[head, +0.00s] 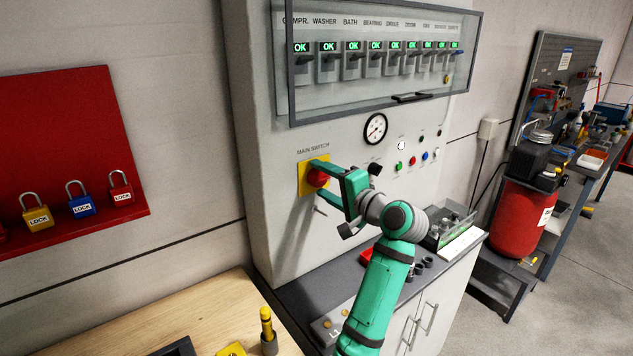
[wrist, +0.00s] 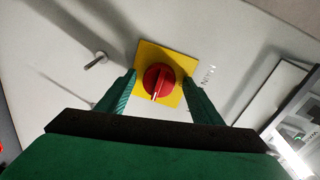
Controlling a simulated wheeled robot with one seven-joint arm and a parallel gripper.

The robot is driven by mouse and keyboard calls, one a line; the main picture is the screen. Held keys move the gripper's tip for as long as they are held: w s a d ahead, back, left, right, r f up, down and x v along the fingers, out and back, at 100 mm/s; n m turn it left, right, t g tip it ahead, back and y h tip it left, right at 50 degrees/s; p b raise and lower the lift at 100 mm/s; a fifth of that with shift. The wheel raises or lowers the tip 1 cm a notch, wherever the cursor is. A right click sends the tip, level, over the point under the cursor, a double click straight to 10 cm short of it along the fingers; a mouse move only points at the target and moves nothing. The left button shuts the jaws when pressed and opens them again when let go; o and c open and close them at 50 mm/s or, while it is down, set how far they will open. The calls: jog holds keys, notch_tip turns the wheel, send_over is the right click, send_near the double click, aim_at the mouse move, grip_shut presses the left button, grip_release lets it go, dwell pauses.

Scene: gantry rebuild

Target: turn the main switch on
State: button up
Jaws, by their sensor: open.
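The main switch (head: 318,178) is a red rotary knob on a yellow square plate (head: 305,187), on the grey cabinet front under the label "MAIN SWITCH". In the wrist view the red knob (wrist: 158,80) shows a white mark pointing down in the picture. My green gripper (head: 318,184) is open in front of the switch. In the wrist view its two fingers (wrist: 160,92) stand one on each side of the knob, with gaps visible on both sides. I cannot tell how far the fingertips are from the plate.
A small metal pin (wrist: 97,60) sticks out beside the plate. Above is a glazed case (head: 375,60) with several switches marked "OK". A gauge (head: 375,128) and small buttons (head: 412,160) are at right. A red lock board (head: 70,130) hangs left; a wooden table (head: 200,315) stands below.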

jog(key=v, duration=1)
jog(key=shift+s+d, duration=0.2)
jog(key=shift+s, duration=0.1)
